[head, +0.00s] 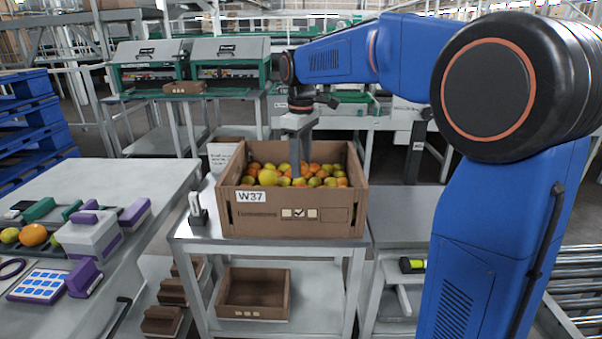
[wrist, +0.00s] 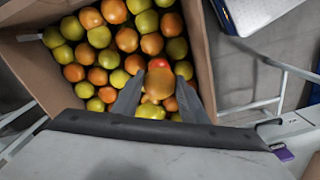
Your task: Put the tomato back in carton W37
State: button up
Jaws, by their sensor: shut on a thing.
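Carton W37 (head: 245,217) is an open brown cardboard box on a metal table, with a W37 label on its front. It is filled with several orange, yellow and green tomatoes. My gripper (head: 299,168) points down inside the carton, among the tomatoes. In the wrist view my gripper (wrist: 160,98) is shut on an orange tomato (wrist: 160,83) with a reddish top, between its two grey fingers. The carton's wall shows in the wrist view too (wrist: 28,75). In the head view I cannot pick out the held tomato. Whether it touches the others below is unclear.
A small upright device (head: 197,212) stands left of the carton, with a white sign (head: 224,155) behind it. An empty brown box (head: 253,293) sits on the lower shelf. A side table (head: 130,180) at left holds purple-and-white instruments. The carton's walls surround my gripper.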

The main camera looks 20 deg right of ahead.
jog(key=shift+f, duration=1.45)
jog(key=shift+f, duration=0.15)
jog(key=o, duration=0.8)
jog(key=shift+c, duration=0.2)
notch_tip(320, 180, up, 12)
jog(key=shift+s+r, duration=0.1)
jog(key=shift+r, duration=0.05)
